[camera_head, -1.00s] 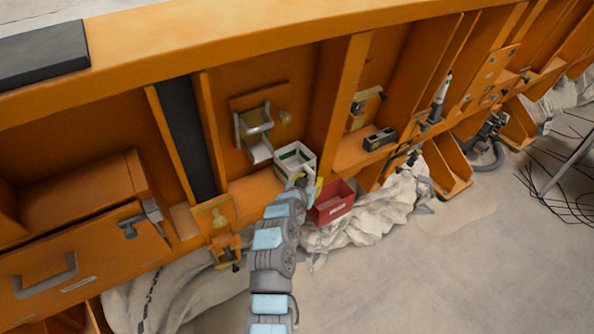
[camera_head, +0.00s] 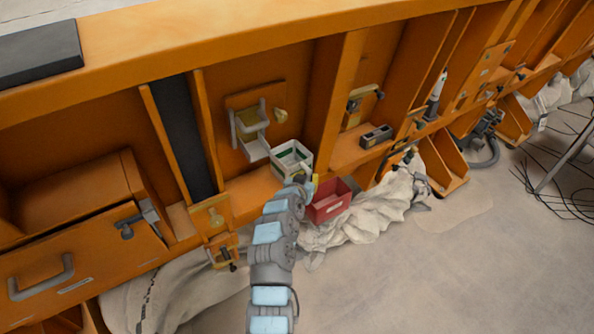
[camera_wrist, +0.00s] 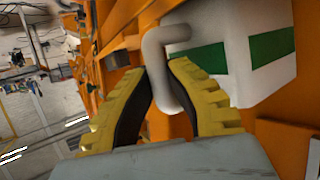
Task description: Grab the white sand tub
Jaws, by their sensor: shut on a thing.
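The white sand tub (camera_head: 291,158) with a green band sits on an orange ledge of the sandbed side. In the wrist view the tub (camera_wrist: 235,50) fills the upper right, and its white handle (camera_wrist: 158,60) curves down between my fingers. My gripper (camera_wrist: 170,95) has two yellow ribbed fingers with dark pads, shut on the handle. In the head view my gripper (camera_head: 308,187) is at the tub's near side, partly hidden by my wrist.
A red bin (camera_head: 330,201) hangs close to the right of my gripper. A white bracket (camera_head: 250,132) is on the panel behind the tub, and an orange upright divider (camera_head: 334,110) stands to its right. A small grey box (camera_head: 376,136) lies on the ledge farther right. Open floor lies in front.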

